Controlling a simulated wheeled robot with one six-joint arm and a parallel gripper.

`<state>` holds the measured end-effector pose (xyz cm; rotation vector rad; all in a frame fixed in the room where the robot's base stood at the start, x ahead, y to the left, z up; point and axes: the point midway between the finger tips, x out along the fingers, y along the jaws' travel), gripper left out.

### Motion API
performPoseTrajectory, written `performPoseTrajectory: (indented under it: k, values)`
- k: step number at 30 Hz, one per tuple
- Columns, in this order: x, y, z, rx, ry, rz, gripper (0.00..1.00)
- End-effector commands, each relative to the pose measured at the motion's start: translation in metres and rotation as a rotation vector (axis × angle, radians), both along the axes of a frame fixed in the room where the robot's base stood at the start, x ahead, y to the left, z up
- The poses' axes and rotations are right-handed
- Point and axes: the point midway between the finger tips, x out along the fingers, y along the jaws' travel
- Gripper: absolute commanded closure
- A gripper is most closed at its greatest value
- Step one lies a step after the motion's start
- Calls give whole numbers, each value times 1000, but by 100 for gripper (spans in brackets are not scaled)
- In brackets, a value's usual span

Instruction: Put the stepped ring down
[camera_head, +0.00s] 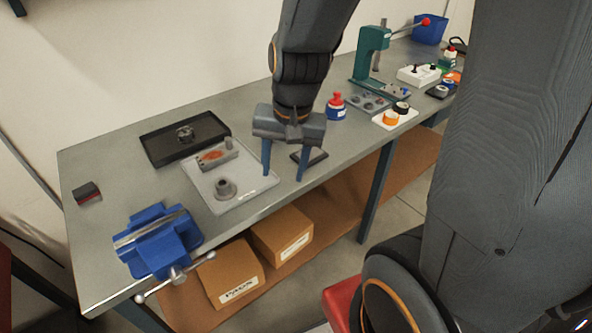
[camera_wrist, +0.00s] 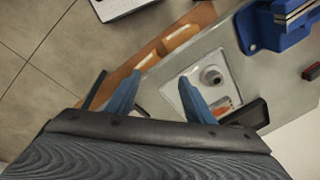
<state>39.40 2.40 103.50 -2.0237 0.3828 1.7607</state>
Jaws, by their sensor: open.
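A grey stepped ring (camera_head: 225,188) stands on the front part of a pale tray (camera_head: 246,190) on the bench. It also shows in the wrist view (camera_wrist: 211,75). My gripper (camera_head: 284,175) is open, with its two blue fingers pointing down, to the right of the tray near the bench's front edge. Nothing shows between the fingers in the wrist view (camera_wrist: 158,82). The ring is apart from the fingers. A grey block with an orange-brown patch (camera_head: 214,155) lies on the same tray behind the ring.
A black tray (camera_head: 160,153) with a dark round part lies behind. A blue vise (camera_head: 158,240) stands at the front left corner. A small dark pad (camera_head: 315,155) lies beside my gripper. A red-capped blue bottle (camera_head: 336,108) and a green press (camera_head: 371,65) stand farther right.

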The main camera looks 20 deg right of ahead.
Motion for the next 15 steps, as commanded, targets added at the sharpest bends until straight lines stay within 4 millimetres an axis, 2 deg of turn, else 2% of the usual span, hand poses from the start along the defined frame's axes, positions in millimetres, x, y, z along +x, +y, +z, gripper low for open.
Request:
performPoseTrajectory:
  k: [3,6,9,15]
  values:
    - [-15,-12,-1,-81,-17,262,51]
    - [-21,-19,-2,-125,-24,408,51]
    - [-24,-23,-3,-145,-26,478,51]
    - [-25,-23,-3,-150,-27,494,51]
